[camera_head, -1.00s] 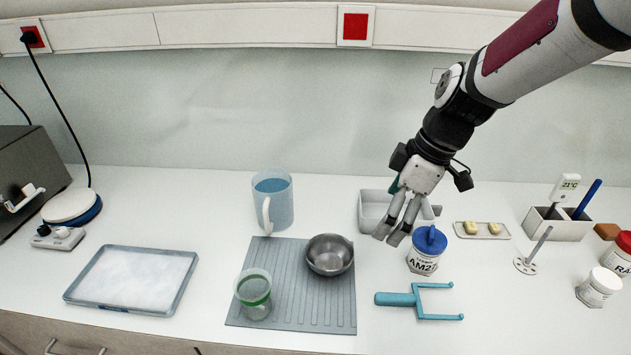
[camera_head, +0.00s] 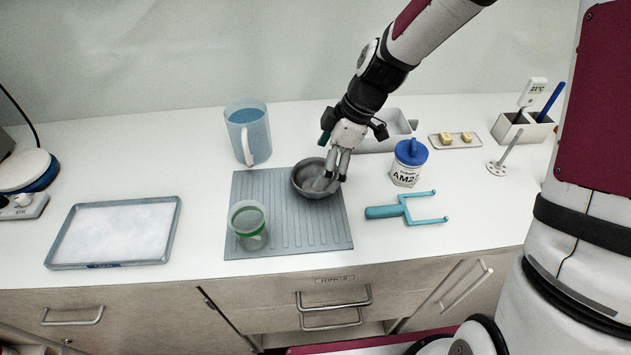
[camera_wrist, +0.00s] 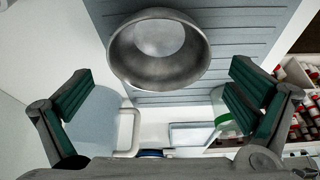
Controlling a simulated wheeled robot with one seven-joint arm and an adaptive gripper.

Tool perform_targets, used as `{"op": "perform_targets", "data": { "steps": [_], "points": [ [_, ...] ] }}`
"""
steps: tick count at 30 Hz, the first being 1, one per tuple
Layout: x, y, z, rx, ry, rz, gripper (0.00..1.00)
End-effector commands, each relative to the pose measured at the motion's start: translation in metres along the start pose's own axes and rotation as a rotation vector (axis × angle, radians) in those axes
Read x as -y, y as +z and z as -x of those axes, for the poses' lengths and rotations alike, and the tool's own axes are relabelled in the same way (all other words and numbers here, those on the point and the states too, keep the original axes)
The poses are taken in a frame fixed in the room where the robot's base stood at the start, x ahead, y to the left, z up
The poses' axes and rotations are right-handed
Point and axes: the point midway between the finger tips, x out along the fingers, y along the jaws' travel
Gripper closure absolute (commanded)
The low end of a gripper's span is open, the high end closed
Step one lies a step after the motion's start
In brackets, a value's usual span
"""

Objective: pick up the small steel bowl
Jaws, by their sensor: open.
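The small steel bowl (camera_head: 303,179) stands upright on the grey ribbed mat (camera_head: 272,215), near its back right part. My gripper (camera_head: 328,182) is at the bowl's right side, with its fingertips over the bowl in the head view. In the wrist view the bowl (camera_wrist: 159,52) lies ahead at the upper middle, beyond the two green-padded fingers. My gripper (camera_wrist: 158,108) is open with nothing between its fingers. I cannot tell whether a fingertip touches the rim.
A clear cup with a green band (camera_head: 248,226) stands on the mat's front left. A blue-filled jug (camera_head: 247,132) stands behind the mat. A white-filled tray (camera_head: 112,232) is at left.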

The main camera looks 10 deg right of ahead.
Motion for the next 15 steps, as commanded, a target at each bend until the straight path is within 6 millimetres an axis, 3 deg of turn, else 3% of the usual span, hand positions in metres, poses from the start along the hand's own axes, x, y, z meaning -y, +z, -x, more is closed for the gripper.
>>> {"op": "perform_targets", "data": {
  "steps": [10, 15],
  "points": [
    [0.0, 0.003, -0.042, 0.0, -0.004, 0.0, 0.0],
    [-0.001, 0.003, -0.052, 0.0, -0.001, 0.0, 0.0]
  ]
}}
